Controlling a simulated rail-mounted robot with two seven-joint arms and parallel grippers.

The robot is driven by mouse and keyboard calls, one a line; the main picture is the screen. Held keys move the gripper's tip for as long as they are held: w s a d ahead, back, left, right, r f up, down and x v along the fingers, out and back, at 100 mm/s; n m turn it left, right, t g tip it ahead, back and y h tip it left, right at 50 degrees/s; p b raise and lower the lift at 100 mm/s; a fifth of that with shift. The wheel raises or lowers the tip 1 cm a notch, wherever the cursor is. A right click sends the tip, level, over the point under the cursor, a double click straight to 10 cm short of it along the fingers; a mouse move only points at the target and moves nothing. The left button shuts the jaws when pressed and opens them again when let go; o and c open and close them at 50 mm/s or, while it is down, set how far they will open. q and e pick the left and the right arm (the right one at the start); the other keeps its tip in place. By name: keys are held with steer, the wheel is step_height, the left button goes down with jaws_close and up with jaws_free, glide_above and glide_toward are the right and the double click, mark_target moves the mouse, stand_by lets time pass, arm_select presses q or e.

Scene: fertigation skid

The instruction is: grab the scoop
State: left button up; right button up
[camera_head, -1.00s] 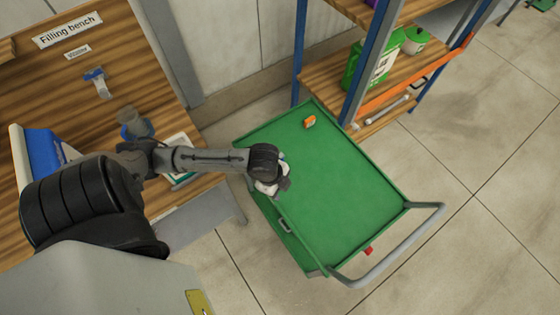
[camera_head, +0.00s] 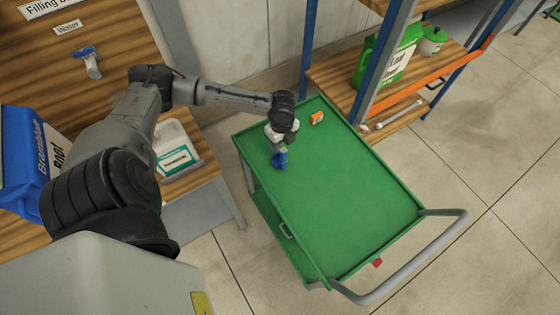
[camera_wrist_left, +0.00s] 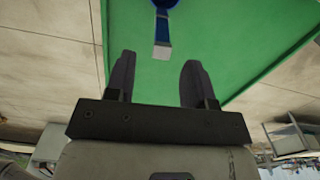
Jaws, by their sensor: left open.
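The blue scoop (camera_head: 279,160), with a pale grey handle end, lies on the green cart's top, near its left edge. It also shows in the left wrist view (camera_wrist_left: 162,28), cut off at the top edge. My left gripper (camera_head: 281,143) is over the cart at the scoop's far side. In the left wrist view my left gripper (camera_wrist_left: 157,68) is open, with nothing between its two dark fingers. The scoop's grey end shows just beyond the fingertips, roughly in line with the gap. I cannot tell how high the gripper is above the cart. My right gripper is out of view.
The green cart (camera_head: 350,205) has raised rims and a grey push handle (camera_head: 410,270). A small orange object (camera_head: 317,118) is on it. A wooden bench at left holds a blue-and-grey tool (camera_head: 89,62), a white tub (camera_head: 174,152) and a blue bag (camera_head: 25,160). Shelving stands behind the cart.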

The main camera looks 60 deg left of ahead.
mark_target(282, 153)
arm_select(q)
steer(key=shift+w+f+b, duration=0.15)
steer(key=shift+f+b, duration=0.15)
steer(key=shift+f, duration=3.45)
jaws_close()
